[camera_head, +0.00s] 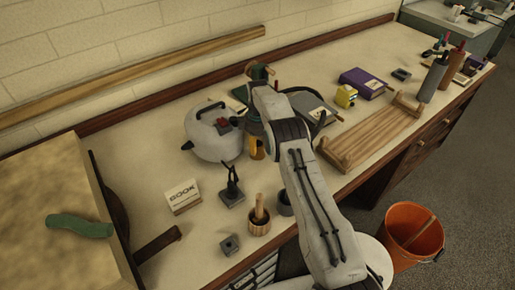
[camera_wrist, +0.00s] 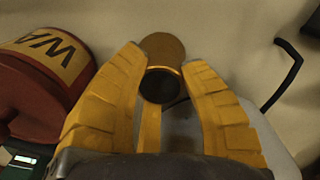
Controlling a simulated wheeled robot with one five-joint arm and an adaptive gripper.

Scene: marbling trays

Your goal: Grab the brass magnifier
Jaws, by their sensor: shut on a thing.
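The brass magnifier (camera_wrist: 163,48) shows in the wrist view as a round brass piece with a dark round face below it. It lies between the tips of the yellow fingers of my gripper (camera_wrist: 161,80), which is shut on it. A narrow yellow strip shows lower down between the fingers; I cannot tell whether it is part of the magnifier. In the head view my gripper (camera_head: 257,148) shows only as a small yellow part beside my arm, just right of the white kettle. The magnifier cannot be made out there.
The white kettle (camera_head: 215,138) stands close to my gripper. A red container (camera_wrist: 38,95) with a lettered label is near the fingers. A book block (camera_head: 183,196), a small pot (camera_head: 259,225) and a wooden rack (camera_head: 372,132) stand on the bench. An orange bucket (camera_head: 411,236) is on the floor.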

